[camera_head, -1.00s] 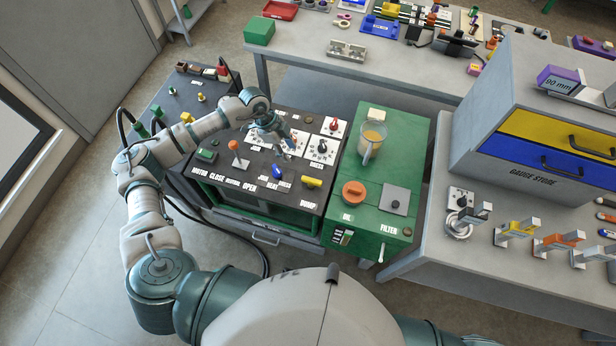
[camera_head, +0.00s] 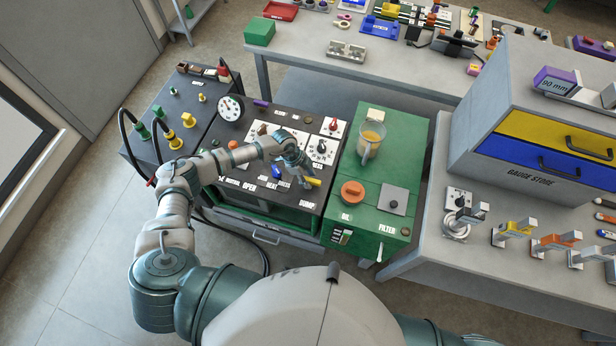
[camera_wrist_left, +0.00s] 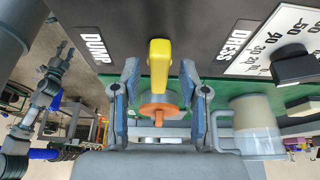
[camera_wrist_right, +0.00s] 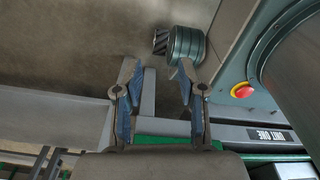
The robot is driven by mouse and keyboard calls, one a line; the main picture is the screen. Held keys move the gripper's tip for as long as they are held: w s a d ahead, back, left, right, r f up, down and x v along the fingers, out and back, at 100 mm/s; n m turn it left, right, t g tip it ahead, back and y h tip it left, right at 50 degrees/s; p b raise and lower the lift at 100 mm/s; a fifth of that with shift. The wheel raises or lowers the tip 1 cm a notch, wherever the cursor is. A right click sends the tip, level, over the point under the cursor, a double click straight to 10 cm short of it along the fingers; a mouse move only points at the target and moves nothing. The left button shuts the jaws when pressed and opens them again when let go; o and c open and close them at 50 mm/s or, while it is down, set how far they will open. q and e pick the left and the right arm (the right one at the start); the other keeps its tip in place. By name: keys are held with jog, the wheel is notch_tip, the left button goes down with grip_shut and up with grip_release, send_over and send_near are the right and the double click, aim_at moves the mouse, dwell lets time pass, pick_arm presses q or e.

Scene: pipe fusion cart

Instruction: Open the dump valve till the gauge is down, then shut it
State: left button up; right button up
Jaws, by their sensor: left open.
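The yellow dump valve handle (camera_head: 313,182) sits at the right front of the dark control panel, by the DUMP label (camera_head: 307,205). In the left wrist view the handle (camera_wrist_left: 160,62) lies between the two fingers, with a gap on each side. My left gripper (camera_head: 303,174) is open around it; it also shows in the left wrist view (camera_wrist_left: 160,74). The round white gauge (camera_head: 231,107) stands at the panel's back left; its reading is too small to tell. My right gripper (camera_wrist_right: 157,74) is open and empty, over the floor, outside the head view.
A green oil unit (camera_head: 353,228) with an orange cap (camera_head: 353,192) and a jug (camera_head: 370,142) stands right of the panel. A blue knob (camera_head: 276,172) is left of the handle. A grey bench (camera_head: 435,255) with gauge-store drawers (camera_head: 555,132) stands at right.

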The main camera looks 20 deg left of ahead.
pick_arm(q)
jog(key=shift+d, duration=0.45)
jog(key=c, duration=0.7)
jog(key=shift+r, duration=0.1)
grip_shut()
pick_arm(e)
jog(key=d, duration=0.2)
jog(key=shift+d+f, duration=0.1)
jog(key=shift+d, duration=0.2)
pick_arm(q)
jog(key=shift+a, duration=0.25)
pick_arm(e)
jog(key=shift+a, duration=0.1)
